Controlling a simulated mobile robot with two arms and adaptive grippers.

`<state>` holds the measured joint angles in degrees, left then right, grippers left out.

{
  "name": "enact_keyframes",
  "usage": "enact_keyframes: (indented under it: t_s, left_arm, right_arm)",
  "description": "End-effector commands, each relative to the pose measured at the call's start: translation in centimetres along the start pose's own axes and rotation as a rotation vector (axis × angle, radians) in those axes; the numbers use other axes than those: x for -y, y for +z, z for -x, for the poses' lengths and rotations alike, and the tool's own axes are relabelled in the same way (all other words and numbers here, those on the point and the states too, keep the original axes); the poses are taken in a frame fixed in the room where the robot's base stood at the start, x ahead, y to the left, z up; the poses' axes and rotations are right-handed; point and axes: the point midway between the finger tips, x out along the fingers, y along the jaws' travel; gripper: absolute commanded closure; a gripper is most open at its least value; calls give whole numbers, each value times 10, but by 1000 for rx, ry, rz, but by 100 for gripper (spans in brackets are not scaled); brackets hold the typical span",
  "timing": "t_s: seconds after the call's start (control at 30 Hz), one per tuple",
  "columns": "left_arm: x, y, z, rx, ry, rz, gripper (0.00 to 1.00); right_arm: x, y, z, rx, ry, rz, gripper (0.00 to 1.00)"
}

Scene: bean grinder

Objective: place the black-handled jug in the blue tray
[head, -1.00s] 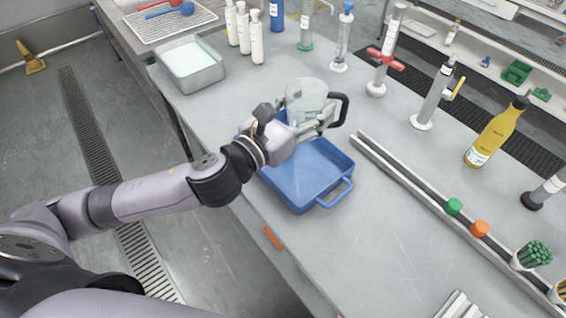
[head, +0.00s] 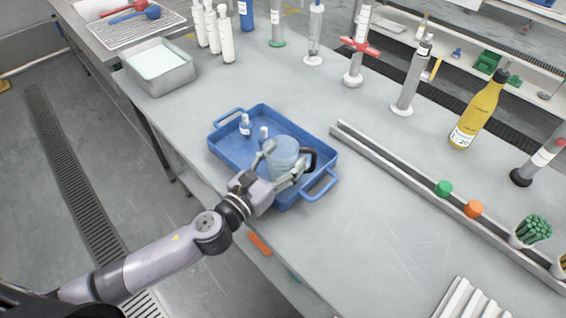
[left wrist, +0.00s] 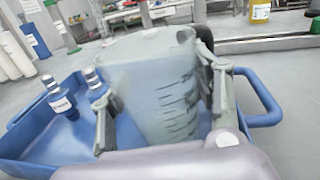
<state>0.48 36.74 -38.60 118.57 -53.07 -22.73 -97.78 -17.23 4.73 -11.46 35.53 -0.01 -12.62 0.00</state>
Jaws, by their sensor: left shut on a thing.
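The clear jug with the black handle (head: 284,155) is over the right part of the blue tray (head: 232,116) in the head view. My left gripper (head: 279,168) is shut around the jug's body, and the jug looks upright. The handle points right. In the left wrist view the jug (left wrist: 160,90) stands between the two fingers, with measuring marks on its side and the tray (left wrist: 35,128) behind it. I cannot tell whether its base touches the tray floor. My right gripper is not in view.
A metal rail (head: 400,182) with a green cap and an orange cap lies right of the tray. A grey basin (head: 158,68) stands behind left.

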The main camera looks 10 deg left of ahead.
Motion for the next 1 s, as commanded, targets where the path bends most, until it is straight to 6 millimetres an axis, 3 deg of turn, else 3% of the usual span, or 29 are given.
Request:
enact_keyframes:
  t_s: [0.43,0.47,0.73,1.0]
  left_arm:
    - [-1,-7,0,1,1,-1,71]
    - [-1,-6,0,1,1,-1,40]
    - [-1,-6,0,1,0,-1,22]
    - [-1,-6,0,1,0,-1,22]
  right_arm:
    - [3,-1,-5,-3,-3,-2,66]
    - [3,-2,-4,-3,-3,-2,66]
    - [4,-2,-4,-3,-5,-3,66]
    - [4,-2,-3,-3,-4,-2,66]
